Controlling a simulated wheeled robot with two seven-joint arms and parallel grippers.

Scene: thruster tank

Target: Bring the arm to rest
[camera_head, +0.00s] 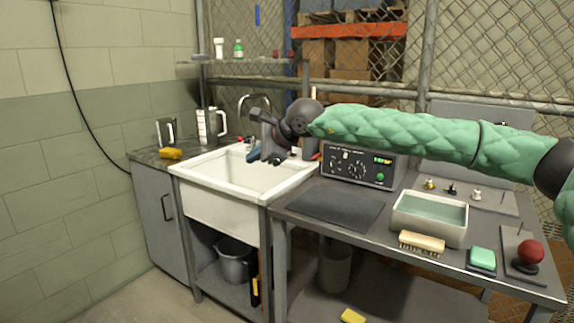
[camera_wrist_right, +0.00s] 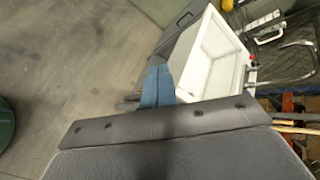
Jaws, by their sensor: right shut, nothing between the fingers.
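My right arm, in a green quilted sleeve (camera_head: 400,134), reaches in from the right of the head view across the back of the bench. Its right gripper (camera_head: 255,154) hangs over the back part of the white sink (camera_head: 235,205), above the basin near the tap. In the right wrist view the blue fingers (camera_wrist_right: 157,85) are together with nothing between them, and the white sink (camera_wrist_right: 208,55) shows just beyond them. Whether the gripper touches the sink or tap cannot be told. My left gripper is not in view.
The grey workbench (camera_head: 400,255) holds a control box (camera_head: 357,167), a dark mat (camera_head: 336,206), a water tray (camera_head: 429,222), a brush (camera_head: 421,243) and a red ball-topped lever (camera_head: 530,252). The tap (camera_head: 256,99), pitchers (camera_head: 208,125) and mesh fence (camera_head: 480,60) stand behind.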

